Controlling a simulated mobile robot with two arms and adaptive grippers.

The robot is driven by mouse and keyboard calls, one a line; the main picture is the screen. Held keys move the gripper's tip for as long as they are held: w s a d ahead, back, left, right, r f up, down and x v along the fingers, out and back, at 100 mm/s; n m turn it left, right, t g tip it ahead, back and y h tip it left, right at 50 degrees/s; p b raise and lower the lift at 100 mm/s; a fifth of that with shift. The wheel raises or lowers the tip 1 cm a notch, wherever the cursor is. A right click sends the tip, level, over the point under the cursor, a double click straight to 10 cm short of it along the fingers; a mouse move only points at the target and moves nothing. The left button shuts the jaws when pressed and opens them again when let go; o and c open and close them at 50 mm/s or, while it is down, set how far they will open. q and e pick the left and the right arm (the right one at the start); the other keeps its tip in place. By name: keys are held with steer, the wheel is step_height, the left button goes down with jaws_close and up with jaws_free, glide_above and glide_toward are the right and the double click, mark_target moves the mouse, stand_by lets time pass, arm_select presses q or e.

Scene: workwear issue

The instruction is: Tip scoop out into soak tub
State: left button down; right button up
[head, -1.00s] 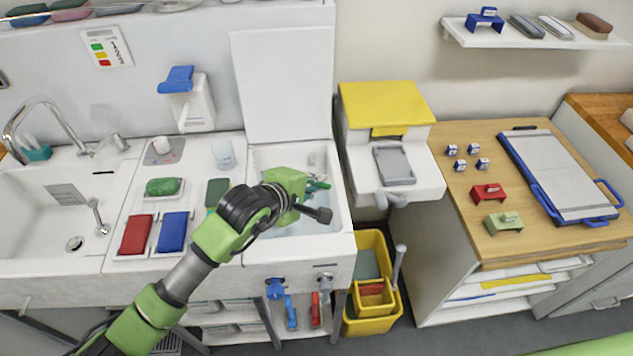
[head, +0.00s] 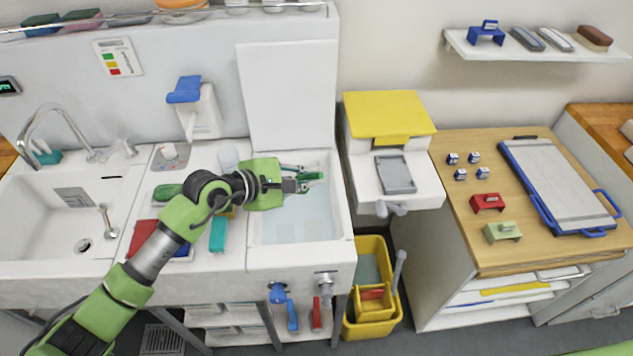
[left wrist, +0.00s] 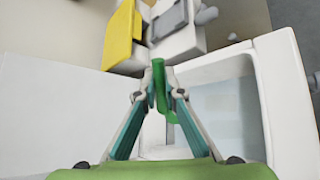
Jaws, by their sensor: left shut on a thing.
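The green scoop (head: 313,176) is held in my left gripper (head: 297,181), above the back part of the soak tub. In the left wrist view the scoop (left wrist: 160,85) shows as a narrow green piece between the teal fingertips (left wrist: 159,95), which are shut on it. Its bowl and any contents cannot be made out. The soak tub (head: 343,212) is a white basin with pale bluish water; its raised lid (head: 287,95) stands behind. In the left wrist view the tub (left wrist: 283,75) lies to the right. My right gripper is not in view.
A white dispenser with a yellow lid (head: 388,112) stands right of the tub, and a yellow bucket (head: 393,322) is below it. A sink (head: 45,215) is farther left.

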arm_select(q)
steer(key=shift+w+a+r, duration=0.1)
steer(key=shift+w+r, duration=0.05)
steer(key=shift+r, duration=0.1)
steer(key=n+h+b, duration=0.1)
steer(key=b, duration=0.1)
steer(key=w+a+n+h+b, duration=0.1)
steer(key=shift+a+g+b, duration=0.25)
steer(key=shift+g+b, duration=0.15)
steer(key=shift+w+a+r+n+h+b, duration=0.3)
steer(key=shift+a+n+h+b, duration=0.25)
steer(key=shift+b, duration=0.25)
steer(key=w+a+n+h+b, duration=0.1)
steer(key=b, duration=0.2)
steer(key=shift+a+n+h, duration=0.1)
steer(key=shift+n+h, duration=0.15)
steer(key=shift+n, duration=0.1)
steer(key=a+n+h+b, duration=0.1)
steer(key=b, duration=0.1)
steer(key=w+a+n+h+b, duration=0.1)
steer(key=b, duration=0.2)
steer(key=shift+w+r+n+b, duration=0.15)
steer(key=shift+n+b, duration=0.15)
steer(key=shift+b, duration=0.05)
